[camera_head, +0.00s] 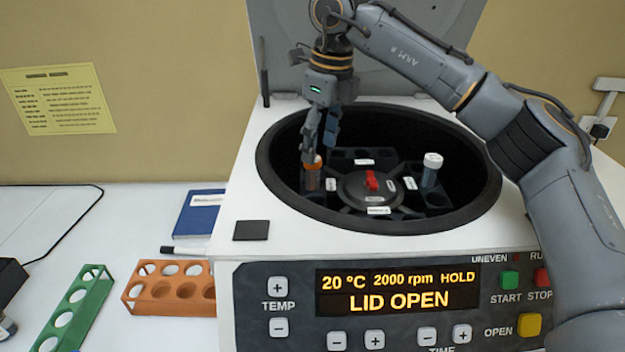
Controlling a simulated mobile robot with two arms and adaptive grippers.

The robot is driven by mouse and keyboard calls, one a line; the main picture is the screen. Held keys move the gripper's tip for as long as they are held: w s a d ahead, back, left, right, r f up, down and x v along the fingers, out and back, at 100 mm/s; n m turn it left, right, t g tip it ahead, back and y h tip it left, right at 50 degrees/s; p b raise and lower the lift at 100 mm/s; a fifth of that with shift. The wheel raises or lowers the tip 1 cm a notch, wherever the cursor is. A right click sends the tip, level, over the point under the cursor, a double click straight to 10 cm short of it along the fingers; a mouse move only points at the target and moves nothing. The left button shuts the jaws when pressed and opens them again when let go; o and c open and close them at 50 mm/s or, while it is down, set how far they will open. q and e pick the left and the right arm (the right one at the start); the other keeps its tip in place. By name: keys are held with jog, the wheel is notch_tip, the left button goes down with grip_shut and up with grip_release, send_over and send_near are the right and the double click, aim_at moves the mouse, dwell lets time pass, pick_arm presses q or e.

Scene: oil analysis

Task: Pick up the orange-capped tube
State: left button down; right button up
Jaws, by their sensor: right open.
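The orange-capped tube (312,174) stands in the left side of the centrifuge rotor, inside the open centrifuge (245,205). My right gripper (318,152) points down into the bowl, with its fingertips at the orange cap. Its jaws are open, and one finger partly overlaps the cap in this view. I cannot tell whether the fingers touch the cap. My left gripper is not in view.
A white-capped tube (431,168) stands in the rotor's right side. The red rotor knob (371,180) is at the centre. The raised lid (290,40) stands behind. An orange rack (165,307), a green rack (75,311) and a blue notebook (198,214) lie left.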

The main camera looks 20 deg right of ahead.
aim_at(313, 183)
jog(key=shift+a+f+p, duration=0.25)
jog(key=shift+f+p, duration=0.15)
jog(key=shift+f, duration=0.2)
jog(key=f, duration=0.1)
jog(key=f+p, duration=0.1)
jog(key=f, duration=0.1)
jog(key=shift+w+a+f, duration=0.2)
jog(key=shift+w+a, duration=0.1)
jog(key=shift+a, duration=0.1)
jog(key=shift+f, duration=0.35)
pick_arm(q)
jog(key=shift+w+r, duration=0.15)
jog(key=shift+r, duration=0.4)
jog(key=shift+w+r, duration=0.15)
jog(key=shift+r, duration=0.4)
pick_arm(e)
grip_shut()
